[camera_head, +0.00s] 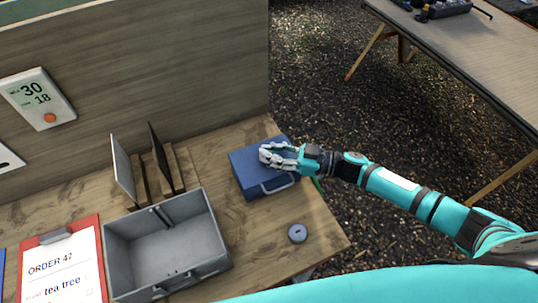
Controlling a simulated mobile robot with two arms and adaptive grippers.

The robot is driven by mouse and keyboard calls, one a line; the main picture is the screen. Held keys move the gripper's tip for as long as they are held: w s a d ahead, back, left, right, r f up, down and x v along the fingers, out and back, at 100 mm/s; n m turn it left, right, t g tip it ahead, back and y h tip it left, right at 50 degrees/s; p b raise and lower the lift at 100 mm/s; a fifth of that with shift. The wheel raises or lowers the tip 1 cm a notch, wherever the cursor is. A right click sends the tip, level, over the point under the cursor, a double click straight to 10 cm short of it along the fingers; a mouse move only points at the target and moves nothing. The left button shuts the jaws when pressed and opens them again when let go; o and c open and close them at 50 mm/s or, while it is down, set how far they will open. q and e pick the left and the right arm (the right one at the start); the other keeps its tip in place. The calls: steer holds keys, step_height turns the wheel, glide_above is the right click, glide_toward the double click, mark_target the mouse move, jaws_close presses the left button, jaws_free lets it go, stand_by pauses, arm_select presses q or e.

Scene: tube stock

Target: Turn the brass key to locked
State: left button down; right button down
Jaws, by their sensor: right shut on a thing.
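A closed blue box (248,178) with a light handle on its front side stands near the right end of the wooden bench. My right gripper (268,157) reaches in from the right, and its fingers are over the top of the box. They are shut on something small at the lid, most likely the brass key. The fingers hide it, so neither the key nor its angle can be made out. My left gripper is not in view.
An open grey metal box (160,284) stands to the left, with upright plates (123,168) in a wooden rack behind it. A dark round disc (297,233) lies in front of the blue box. A red clipboard (62,233) lies at left. A wooden panel closes off the back.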

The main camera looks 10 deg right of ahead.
steer(key=n+g+b, duration=0.2)
steer(key=g, duration=0.1)
steer(key=n+g+y+b, duration=0.1)
steer(key=n+g+b, duration=0.1)
steer(key=g+b, duration=0.1)
steer(key=n+g+b, duration=0.1)
steer(key=g+b, duration=0.1)
steer(key=b, duration=0.1)
steer(key=shift+w+f+n+g+y, duration=0.25)
steer(key=shift+w+n+g+y, duration=0.15)
steer(key=shift+r+n+g+b, duration=0.25)
steer(key=shift+n+g+b, duration=0.65)
steer(key=shift+g+b, duration=0.45)
steer(key=c, duration=1.5)
jaws_free()
steer(key=v, duration=1.2)
steer(key=shift+r, duration=0.2)
